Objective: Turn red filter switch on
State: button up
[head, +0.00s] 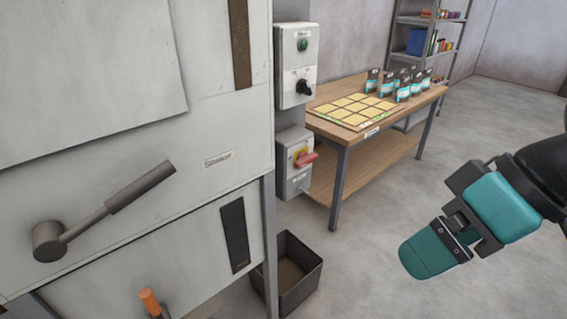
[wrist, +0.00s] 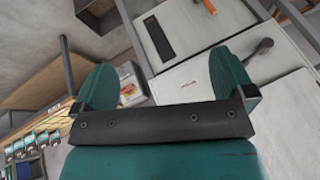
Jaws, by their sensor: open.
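The red switch handle (head: 306,160) sits on a yellow plate on the front of a small grey box (head: 292,182). The box is mounted beside the large machine cabinet, below another control box. The handle lies roughly sideways, tilted a little. My gripper (head: 427,262) is in the right part of the head view, empty and well apart from the switch. In the wrist view my gripper (wrist: 165,78) shows two teal fingers spread apart. The switch box (wrist: 129,88) shows there beside the left finger, which partly covers it.
An upper control box (head: 296,66) has a green button and black knob. A machine lever (head: 110,208) and orange handle (head: 150,303) stick out at left. A dark open bin (head: 290,276) stands below. A wooden table (head: 360,118) holds cards and bags. Floor at right is clear.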

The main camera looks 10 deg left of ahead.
jog(key=w+a+f+n+t+y+b, duration=0.1)
jog(key=w+a+f+n+y+b, duration=0.15)
jog(key=w+a+f+b, duration=0.4)
jog(key=w+a+f+n+t+y+b, duration=0.1)
jog(key=w+f+t+y, duration=0.15)
jog(key=w, duration=0.75)
jog(key=m+t+y+b, duration=0.2)
jog(key=t+y+b, duration=0.1)
jog(key=t+b, duration=0.4)
send_near(310, 161)
jog(key=shift+n, duration=0.25)
jog(key=p+x, duration=0.5)
jog(key=x, duration=0.6)
jog(key=shift+s, duration=0.1)
jog(key=c, duration=0.6)
jog(key=shift+c, duration=0.2)
